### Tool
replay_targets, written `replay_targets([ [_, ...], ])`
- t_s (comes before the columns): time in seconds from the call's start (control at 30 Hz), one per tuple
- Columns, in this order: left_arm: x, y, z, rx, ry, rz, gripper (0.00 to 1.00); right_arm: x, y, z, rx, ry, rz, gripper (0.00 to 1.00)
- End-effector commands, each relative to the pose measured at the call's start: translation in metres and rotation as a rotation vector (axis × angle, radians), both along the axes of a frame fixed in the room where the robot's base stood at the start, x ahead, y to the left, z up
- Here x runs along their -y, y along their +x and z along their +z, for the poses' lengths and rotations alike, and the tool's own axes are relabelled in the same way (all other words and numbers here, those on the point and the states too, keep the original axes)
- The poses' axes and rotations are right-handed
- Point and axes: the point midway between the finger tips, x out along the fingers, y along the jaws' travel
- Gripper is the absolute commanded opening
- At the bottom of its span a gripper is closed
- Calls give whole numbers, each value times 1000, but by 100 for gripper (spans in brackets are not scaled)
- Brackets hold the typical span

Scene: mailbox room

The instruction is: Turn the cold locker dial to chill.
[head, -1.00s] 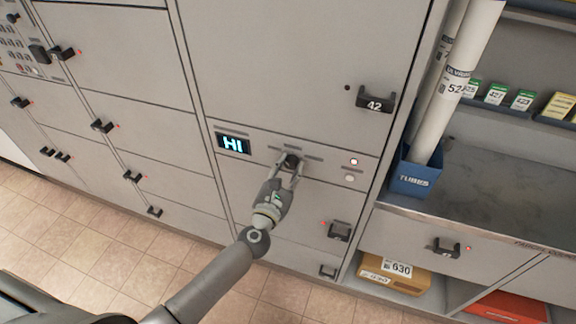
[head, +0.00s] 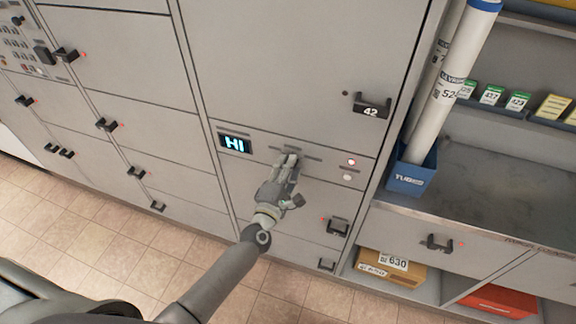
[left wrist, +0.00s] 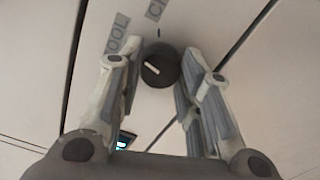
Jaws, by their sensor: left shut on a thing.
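The black dial (left wrist: 158,68) sits between my left fingertips in the left wrist view. Its white pointer line is slanted. A label reading COOL (left wrist: 117,34) is to its upper left, and a partly cut-off label starting with C (left wrist: 156,9) is above. My left gripper (head: 287,160) is shut on the dial at the locker panel (head: 265,139); it also shows in the left wrist view (left wrist: 160,72). In the head view the fingers hide the dial. The display (head: 235,144) left of it reads HI. My right gripper is out of view.
A red light (head: 351,161) and a pale button (head: 347,177) are right of the dial. The handle of locker 42 (head: 371,104) is above right. A blue tube bin (head: 412,174) stands on the counter at right.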

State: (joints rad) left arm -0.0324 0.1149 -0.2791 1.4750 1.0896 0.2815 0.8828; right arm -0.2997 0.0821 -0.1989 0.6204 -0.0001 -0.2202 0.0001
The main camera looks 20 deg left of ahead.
Motion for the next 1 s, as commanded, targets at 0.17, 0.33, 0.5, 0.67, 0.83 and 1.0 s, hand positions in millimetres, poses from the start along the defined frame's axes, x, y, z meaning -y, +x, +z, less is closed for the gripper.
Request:
replay_targets([
  [0.17, 1, -1, 0, 2, 169, -2, 9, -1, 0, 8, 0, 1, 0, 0],
  [0.33, 1, 0, 0, 8, 330, -1, 9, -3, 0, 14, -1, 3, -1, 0],
  [0.5, 1, 0, 0, 14, 482, -2, 9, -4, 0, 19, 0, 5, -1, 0],
  [0.67, 1, 0, 0, 18, 607, -2, 9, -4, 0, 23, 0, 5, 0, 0],
  [0.83, 0, 0, 0, 22, 708, -1, 9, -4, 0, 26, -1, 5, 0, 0],
  [1.0, 1, 0, -1, 24, 774, -2, 9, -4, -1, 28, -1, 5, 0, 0],
])
